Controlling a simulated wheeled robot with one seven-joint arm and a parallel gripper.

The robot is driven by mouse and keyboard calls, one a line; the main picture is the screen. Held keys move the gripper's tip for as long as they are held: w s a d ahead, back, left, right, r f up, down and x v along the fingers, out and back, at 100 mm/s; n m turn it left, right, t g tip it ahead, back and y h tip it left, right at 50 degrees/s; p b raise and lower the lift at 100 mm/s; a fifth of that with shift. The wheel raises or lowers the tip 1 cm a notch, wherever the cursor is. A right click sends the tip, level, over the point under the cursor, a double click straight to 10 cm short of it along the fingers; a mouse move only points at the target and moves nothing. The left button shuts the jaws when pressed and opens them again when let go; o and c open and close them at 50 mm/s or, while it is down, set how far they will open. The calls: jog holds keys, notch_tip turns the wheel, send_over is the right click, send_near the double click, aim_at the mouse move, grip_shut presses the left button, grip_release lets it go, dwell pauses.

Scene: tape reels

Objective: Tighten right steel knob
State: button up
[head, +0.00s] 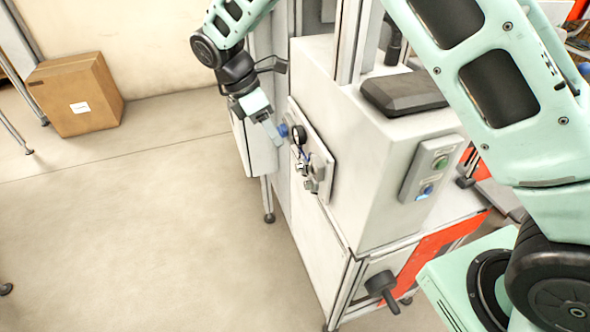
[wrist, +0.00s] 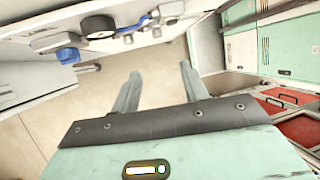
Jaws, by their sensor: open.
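A plate with fittings (head: 325,160) is mounted on the side of a white cabinet. It carries a dark round gauge (head: 298,135), a blue part (head: 283,130) and small steel fittings. One steel fitting (head: 302,169) is below the gauge, and another (head: 312,185) is closer to the head camera; their exact shapes are too small to tell. In the wrist view the gauge (wrist: 97,27) and steel fittings (wrist: 157,31) lie along the top edge. My gripper (wrist: 158,84) is open and empty, its fingers apart from the fittings. In the head view my gripper (head: 273,131) is beside the plate's far end.
The white cabinet (head: 345,120) has a button box (head: 430,170) and a black handle (head: 382,288) on its near side. A cardboard box (head: 75,95) stands by the wall. The floor (head: 150,230) left of the cabinet is clear.

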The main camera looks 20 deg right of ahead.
jog(key=p, duration=0.3)
send_near(308, 185)
jog(key=w+x, duration=0.1)
jog(key=x, duration=0.7)
jog(key=shift+a+f, duration=0.2)
jog(key=shift+f, duration=0.15)
jog(key=shift+s, duration=0.1)
jog(key=shift+b, duration=0.3)
grip_shut()
